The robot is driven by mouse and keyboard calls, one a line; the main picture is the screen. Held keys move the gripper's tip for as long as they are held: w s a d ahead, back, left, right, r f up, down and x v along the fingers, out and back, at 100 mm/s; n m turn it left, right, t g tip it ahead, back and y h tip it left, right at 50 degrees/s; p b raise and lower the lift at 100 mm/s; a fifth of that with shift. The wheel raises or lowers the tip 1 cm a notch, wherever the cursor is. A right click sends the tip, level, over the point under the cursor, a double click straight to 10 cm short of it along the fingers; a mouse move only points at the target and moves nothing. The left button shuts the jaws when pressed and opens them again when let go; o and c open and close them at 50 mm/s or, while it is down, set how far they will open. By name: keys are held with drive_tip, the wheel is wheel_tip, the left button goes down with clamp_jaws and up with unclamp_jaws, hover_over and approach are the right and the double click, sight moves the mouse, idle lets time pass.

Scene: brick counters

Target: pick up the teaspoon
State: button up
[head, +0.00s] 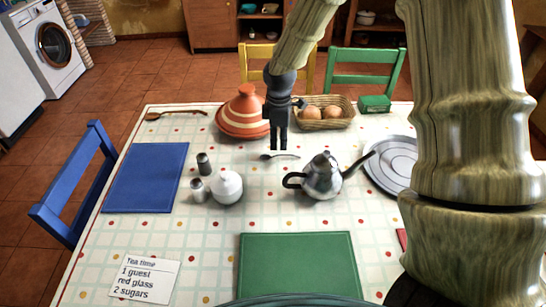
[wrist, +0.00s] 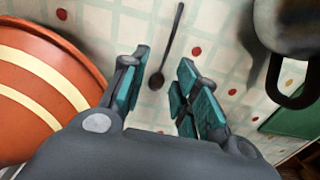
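A small dark metal teaspoon (head: 278,156) lies on the checked tablecloth, between the orange tagine and the metal teapot. In the wrist view the teaspoon (wrist: 168,50) lies lengthwise, its bowl seen between my fingers and its handle running up and away. My gripper (head: 279,148) points down just behind the teaspoon in the head view. In the wrist view my gripper (wrist: 162,90) shows two teal-padded fingers spread apart with nothing between them. The fingers appear above the cloth; the exact height over the teaspoon is hard to tell.
An orange striped tagine (head: 240,115) stands close left of my gripper, and a metal teapot (head: 322,178) stands to the right. A bread basket (head: 325,118) is behind. A white sugar bowl (head: 227,188), shakers (head: 203,163) and a round tray (head: 385,170) are also on the table.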

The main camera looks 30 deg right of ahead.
sight(280, 152)
drive_tip(key=shift+s+f, duration=0.15)
drive_tip(key=shift+f, duration=0.55)
drive_tip(key=shift+s+d+f+p, duration=0.15)
drive_tip(key=shift+f+p, duration=0.2)
drive_tip(key=shift+f, duration=1.75)
clamp_jaws()
